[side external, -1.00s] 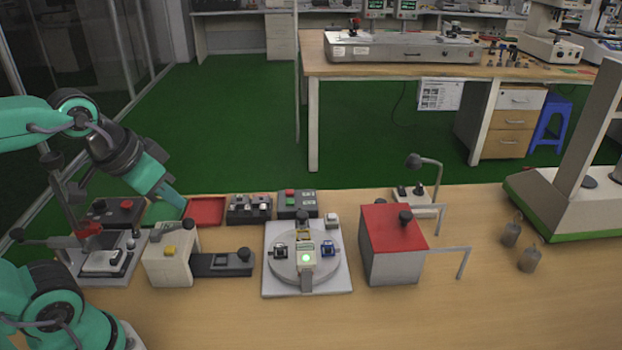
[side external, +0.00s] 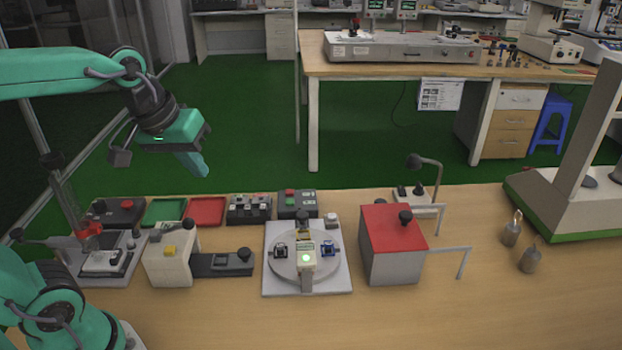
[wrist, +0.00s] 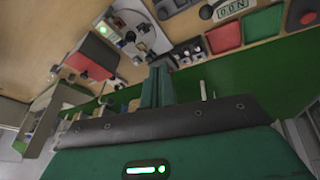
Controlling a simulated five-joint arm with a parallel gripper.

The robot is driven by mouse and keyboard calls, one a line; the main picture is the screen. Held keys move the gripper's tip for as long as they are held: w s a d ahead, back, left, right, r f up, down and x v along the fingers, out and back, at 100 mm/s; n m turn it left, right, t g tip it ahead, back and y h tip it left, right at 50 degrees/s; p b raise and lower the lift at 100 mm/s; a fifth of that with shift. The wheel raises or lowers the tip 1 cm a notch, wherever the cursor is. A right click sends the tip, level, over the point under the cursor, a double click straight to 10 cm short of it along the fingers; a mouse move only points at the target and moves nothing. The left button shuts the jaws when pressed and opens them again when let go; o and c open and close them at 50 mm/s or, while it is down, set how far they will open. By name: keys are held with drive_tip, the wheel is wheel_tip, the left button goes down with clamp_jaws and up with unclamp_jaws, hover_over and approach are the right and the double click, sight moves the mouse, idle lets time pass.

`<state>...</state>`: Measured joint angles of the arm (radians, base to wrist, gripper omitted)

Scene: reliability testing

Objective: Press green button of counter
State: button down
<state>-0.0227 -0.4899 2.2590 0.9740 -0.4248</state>
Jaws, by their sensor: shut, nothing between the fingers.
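My gripper (side external: 196,168) is shut and empty, raised in the air above the back-left part of the bench, left of and above the button boxes. In the wrist view its closed fingers (wrist: 160,85) point up the picture. A black box (side external: 297,206) with a red and a green button stands at the back of the bench, right of the gripper and apart from it. A lit green spot (side external: 306,258) shows on the device on the round turntable. I cannot tell for sure which of these is the counter.
A green tray (side external: 163,212), a red tray (side external: 206,210) and a black multi-button box (side external: 249,208) line the back edge. A red-topped box (side external: 392,262) stands right of the turntable plate (side external: 335,286). The bench front is clear.

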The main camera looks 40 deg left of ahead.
drive_tip(key=w+a+r+n+g, duration=0.1)
drive_tip(key=w+n, duration=0.5)
drive_tip(key=w, duration=0.2)
drive_tip(key=n+g, duration=0.4)
drive_tip(key=n, duration=1.2)
hover_over(287, 202)
wheel_tip(287, 202, down, 11)
drive_tip(key=shift+r, duration=0.2)
drive_tip(key=shift+f, duration=0.15)
wheel_tip(287, 202, down, 14)
drive_tip(key=shift+r, duration=0.1)
